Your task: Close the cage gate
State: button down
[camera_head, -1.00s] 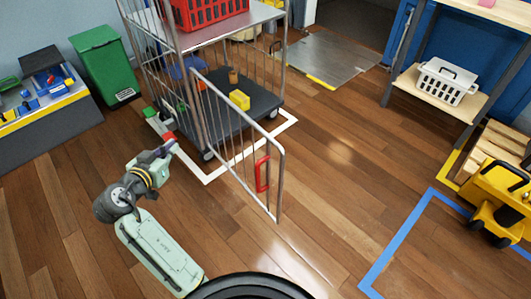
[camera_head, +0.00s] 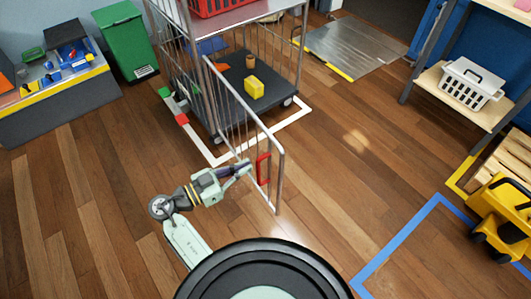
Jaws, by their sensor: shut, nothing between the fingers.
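The cage gate (camera_head: 240,108) is a grey barred panel hinged on the left front post of the roll cage (camera_head: 187,60). It stands swung open, reaching out toward me, and the cage's front is open. A red handle (camera_head: 263,169) is on the gate near its free edge. My gripper (camera_head: 247,167) is shut and empty, at the left face of the gate, close to the bars beside the handle. I cannot tell whether it touches the bars. Inside the cage, a yellow block (camera_head: 254,88) and a brown cup (camera_head: 250,61) stand on the dark base.
White floor tape (camera_head: 290,118) outlines the cage's spot. A green bin (camera_head: 125,44) and a workbench (camera_head: 60,100) stand at the left. A yellow cart (camera_head: 500,215) and a shelf with a white basket (camera_head: 470,83) are at the right. The wooden floor right of the gate is clear.

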aim_at(274, 153)
jog(key=p+x, duration=0.2)
jog(key=x, duration=0.4)
jog(key=shift+r, duration=0.1)
jog(key=shift+w+d, duration=0.35)
jog(key=shift+d, duration=0.2)
